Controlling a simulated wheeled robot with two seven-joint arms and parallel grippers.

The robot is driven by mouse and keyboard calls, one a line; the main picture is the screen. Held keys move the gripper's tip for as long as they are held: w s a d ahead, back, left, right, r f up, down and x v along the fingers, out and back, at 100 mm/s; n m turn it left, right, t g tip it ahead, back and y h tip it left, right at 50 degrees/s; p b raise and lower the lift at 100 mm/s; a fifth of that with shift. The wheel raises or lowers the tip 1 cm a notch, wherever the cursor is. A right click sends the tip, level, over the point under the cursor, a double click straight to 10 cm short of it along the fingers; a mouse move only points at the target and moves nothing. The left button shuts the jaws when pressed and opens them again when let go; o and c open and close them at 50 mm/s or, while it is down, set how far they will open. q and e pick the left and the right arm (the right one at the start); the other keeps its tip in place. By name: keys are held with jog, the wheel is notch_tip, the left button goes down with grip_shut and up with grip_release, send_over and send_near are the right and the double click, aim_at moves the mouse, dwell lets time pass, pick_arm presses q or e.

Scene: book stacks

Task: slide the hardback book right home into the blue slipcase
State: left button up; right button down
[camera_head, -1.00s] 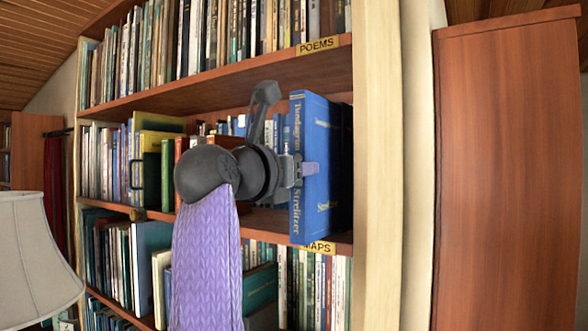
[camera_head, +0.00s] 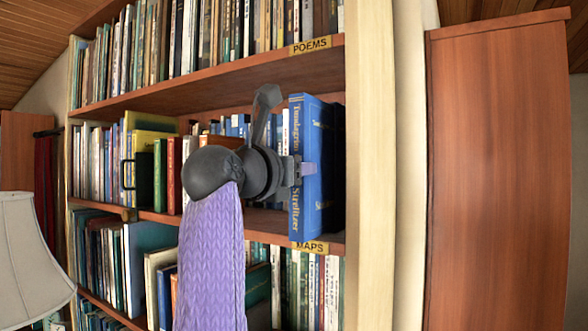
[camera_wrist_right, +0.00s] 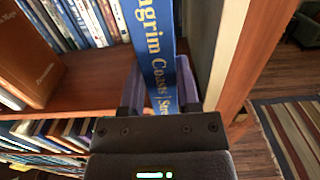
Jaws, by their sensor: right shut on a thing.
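The blue hardback book (camera_head: 299,215) stands upright at the right end of the middle shelf, its gold-lettered spine facing out. The spine (camera_wrist_right: 152,50) also shows close up in the wrist view. My right gripper (camera_head: 300,168) is shut on the book, one lavender finger on each side of the spine. The wrist view shows both fingers around it too (camera_wrist_right: 161,85). I cannot tell the blue slipcase apart from the book; a blue face and a dark area lie behind and right of the spine. How deep the book sits is hidden. My left gripper is out of view.
The wooden upright (camera_head: 370,150) stands close to the right of the book. Other books (camera_head: 174,172) fill the shelf to the left. The POEMS shelf (camera_head: 215,80) is above and the MAPS label (camera_head: 310,247) is below. A lampshade (camera_head: 30,262) stands at lower left.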

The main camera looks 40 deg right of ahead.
jog(key=shift+x, duration=1.4)
jog(key=shift+c, duration=1.2)
grip_release()
jog(key=shift+a+f, duration=0.1)
jog(key=b+v, duration=0.2)
jog(key=v, duration=0.5)
jog(key=shift+s+a, duration=0.2)
jog(key=shift+a, duration=0.05)
jog(key=c, duration=1.1)
jog(key=shift+d, duration=0.1)
grip_shut()
